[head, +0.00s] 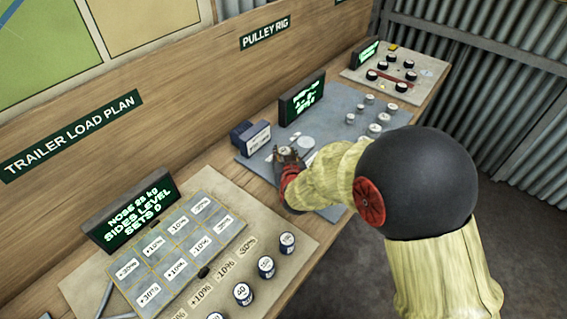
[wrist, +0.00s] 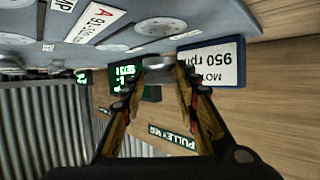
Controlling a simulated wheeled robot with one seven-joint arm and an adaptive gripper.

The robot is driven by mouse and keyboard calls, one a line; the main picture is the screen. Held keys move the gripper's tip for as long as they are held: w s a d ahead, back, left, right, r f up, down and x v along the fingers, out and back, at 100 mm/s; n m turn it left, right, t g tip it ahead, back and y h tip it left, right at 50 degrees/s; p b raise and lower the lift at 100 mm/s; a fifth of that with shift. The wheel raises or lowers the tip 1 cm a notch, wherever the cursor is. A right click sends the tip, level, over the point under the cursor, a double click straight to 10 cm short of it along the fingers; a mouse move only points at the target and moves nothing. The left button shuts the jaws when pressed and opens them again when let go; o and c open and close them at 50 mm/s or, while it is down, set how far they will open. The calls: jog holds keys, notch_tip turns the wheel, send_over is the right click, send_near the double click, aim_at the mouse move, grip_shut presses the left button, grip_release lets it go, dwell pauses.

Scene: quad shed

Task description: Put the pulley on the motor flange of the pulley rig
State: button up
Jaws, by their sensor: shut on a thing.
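My gripper (head: 287,158) is over the left part of the grey-blue pulley rig board (head: 330,118), just in front of the blue motor block (head: 252,138). In the wrist view my gripper's fingertips (wrist: 160,66) close on a small grey pulley (wrist: 157,59). The motor block (wrist: 211,63), with a label reading 950 rpm, stands right beside it there. The board fills the top of that inverted view, with a pale round disc (wrist: 166,25) on it. I cannot make out the motor flange, or whether the pulley touches anything below it.
Several grey pulleys (head: 375,128) stand on the board's right part. A green-lit display (head: 302,98) stands behind. The trailer load board (head: 165,250) with several weights is at the near left, and another panel (head: 395,76) is at the far right.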

jog(key=shift+w+a+f, duration=0.2)
jog(key=shift+w+f, duration=0.1)
jog(key=shift+f, duration=0.1)
jog(key=shift+f+b, duration=0.95)
jog(key=shift+f, duration=0.5)
jog(key=shift+f, duration=0.15)
jog(key=o, duration=1.2)
